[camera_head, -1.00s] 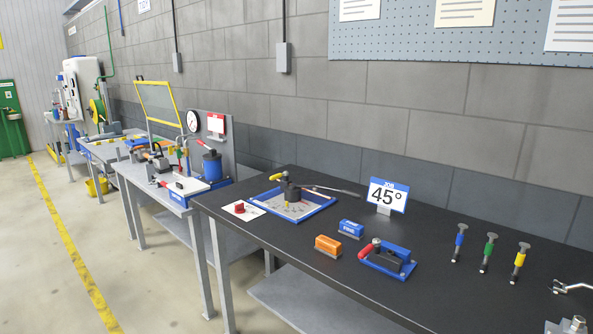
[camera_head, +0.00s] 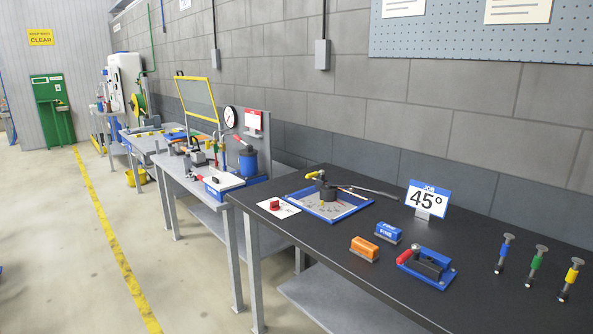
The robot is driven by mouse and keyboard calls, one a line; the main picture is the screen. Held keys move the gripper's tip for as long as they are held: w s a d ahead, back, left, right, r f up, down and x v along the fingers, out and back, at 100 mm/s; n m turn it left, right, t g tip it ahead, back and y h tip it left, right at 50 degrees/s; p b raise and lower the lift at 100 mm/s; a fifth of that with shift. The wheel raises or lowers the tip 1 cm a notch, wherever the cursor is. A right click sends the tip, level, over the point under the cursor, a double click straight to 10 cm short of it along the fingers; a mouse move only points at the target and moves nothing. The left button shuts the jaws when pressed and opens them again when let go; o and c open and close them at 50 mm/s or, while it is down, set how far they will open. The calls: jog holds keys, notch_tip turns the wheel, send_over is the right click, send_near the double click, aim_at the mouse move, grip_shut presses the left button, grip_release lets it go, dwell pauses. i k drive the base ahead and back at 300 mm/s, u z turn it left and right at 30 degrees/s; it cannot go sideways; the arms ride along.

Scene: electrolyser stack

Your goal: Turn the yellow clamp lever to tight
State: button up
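A short yellow lever (camera_head: 316,175) sits on top of a dark round fixture (camera_head: 326,189), which stands in a blue-rimmed tray (camera_head: 347,212) on the black bench. It is small in the picture, and I cannot tell for sure whether it is the clamp lever or whether it is tight. No electrolyser stack can be clearly made out. My gripper is not in view.
The black bench (camera_head: 333,252) holds a 45° sign (camera_head: 427,200), an orange block (camera_head: 364,249), a blue block (camera_head: 389,232), a red-handled fixture (camera_head: 428,267) and several coloured-handled tools. Grey benches stand farther left. Floor left of the benches, along a yellow line (camera_head: 112,251), is clear.

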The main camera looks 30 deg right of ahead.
aim_at(321, 172)
jog(key=u, duration=0.2)
jog(key=i, duration=0.9)
jog(key=z, duration=0.3)
